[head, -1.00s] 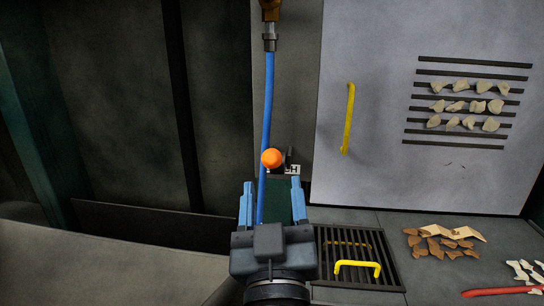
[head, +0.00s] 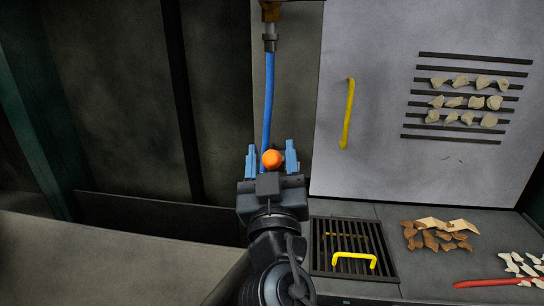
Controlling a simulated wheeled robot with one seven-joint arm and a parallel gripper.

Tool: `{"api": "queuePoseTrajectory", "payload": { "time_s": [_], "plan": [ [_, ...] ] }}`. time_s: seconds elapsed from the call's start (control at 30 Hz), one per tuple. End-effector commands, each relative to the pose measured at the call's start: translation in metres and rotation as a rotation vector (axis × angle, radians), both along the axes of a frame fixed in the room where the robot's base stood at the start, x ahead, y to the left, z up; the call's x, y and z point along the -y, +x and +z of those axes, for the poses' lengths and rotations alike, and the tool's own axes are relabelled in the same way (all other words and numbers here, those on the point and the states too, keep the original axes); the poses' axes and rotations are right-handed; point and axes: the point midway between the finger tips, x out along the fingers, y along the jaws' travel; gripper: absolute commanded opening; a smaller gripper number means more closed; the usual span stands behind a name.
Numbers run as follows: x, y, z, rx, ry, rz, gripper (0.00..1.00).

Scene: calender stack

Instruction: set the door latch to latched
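The door latch shows as an orange knob (head: 272,159) in the head view, in front of the dark panel left of the pale door (head: 385,130). My gripper (head: 271,160) is open, with one blue finger on each side of the knob. I cannot tell whether the fingers touch it or how deep it sits between them. The rest of the latch and its label are hidden behind my gripper. The door has a yellow handle (head: 347,115) and looks closed.
Brown scraps (head: 440,235), pale scraps and a red bar (head: 490,283) lie farther right.

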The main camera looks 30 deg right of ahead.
Motion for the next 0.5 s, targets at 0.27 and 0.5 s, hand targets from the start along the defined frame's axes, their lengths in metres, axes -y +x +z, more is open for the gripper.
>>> {"api": "queuePoseTrajectory", "payload": {
  "time_s": [0.27, 0.5],
  "plan": [
    [0.0, -0.0002, 0.0, 0.0, 0.0, 0.0, 0.26],
    [-0.0002, -0.0003, 0.0, 0.0, 0.0, 0.0, 0.03]
  ]
}}
